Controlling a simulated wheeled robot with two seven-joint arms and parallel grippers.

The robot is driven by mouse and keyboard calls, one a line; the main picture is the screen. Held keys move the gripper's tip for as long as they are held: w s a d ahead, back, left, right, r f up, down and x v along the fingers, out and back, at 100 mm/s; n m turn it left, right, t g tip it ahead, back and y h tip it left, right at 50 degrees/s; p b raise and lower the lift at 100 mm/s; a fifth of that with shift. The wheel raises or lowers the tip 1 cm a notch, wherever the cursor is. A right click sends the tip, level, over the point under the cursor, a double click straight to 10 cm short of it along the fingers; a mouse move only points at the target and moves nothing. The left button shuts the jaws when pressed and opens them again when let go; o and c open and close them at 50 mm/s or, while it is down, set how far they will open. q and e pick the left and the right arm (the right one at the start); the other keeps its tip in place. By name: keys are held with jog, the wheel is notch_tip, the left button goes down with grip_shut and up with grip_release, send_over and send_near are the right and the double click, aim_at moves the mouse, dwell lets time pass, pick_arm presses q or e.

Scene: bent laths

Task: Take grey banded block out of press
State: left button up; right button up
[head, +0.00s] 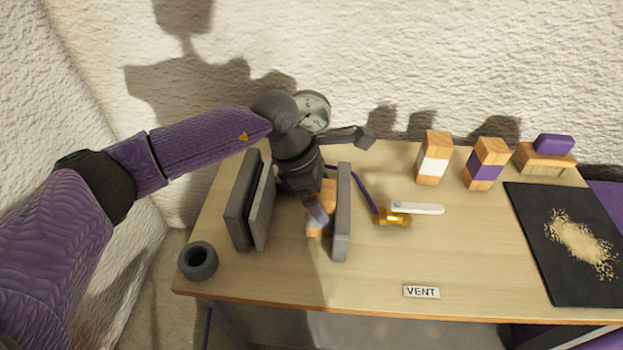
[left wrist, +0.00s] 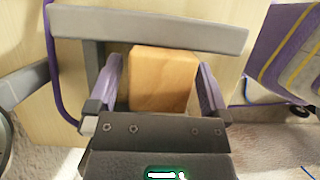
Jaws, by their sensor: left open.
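The press shows as two upright grey plates, the left one (head: 250,205) and the right one (head: 342,212) in the head view. A wooden block (head: 329,192) stands between them, close to the right plate. My left gripper (head: 318,213) is over the block, pointing down. In the left wrist view the block's plain wooden top (left wrist: 163,78) lies between the two purple fingers, which stand apart on either side of it. A grey plate (left wrist: 150,27) runs across just beyond the block. My right gripper is out of view.
A brass valve (head: 392,218) with a white lever and a purple hose is right of the press. A gauge (head: 314,112) is behind. White-banded (head: 434,158) and purple-banded (head: 485,165) blocks stand back right. A VENT label (head: 421,292) is in front; a dark mat (head: 560,285) lies right.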

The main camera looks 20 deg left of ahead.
pick_arm(q)
jog(key=shift+x, duration=0.95)
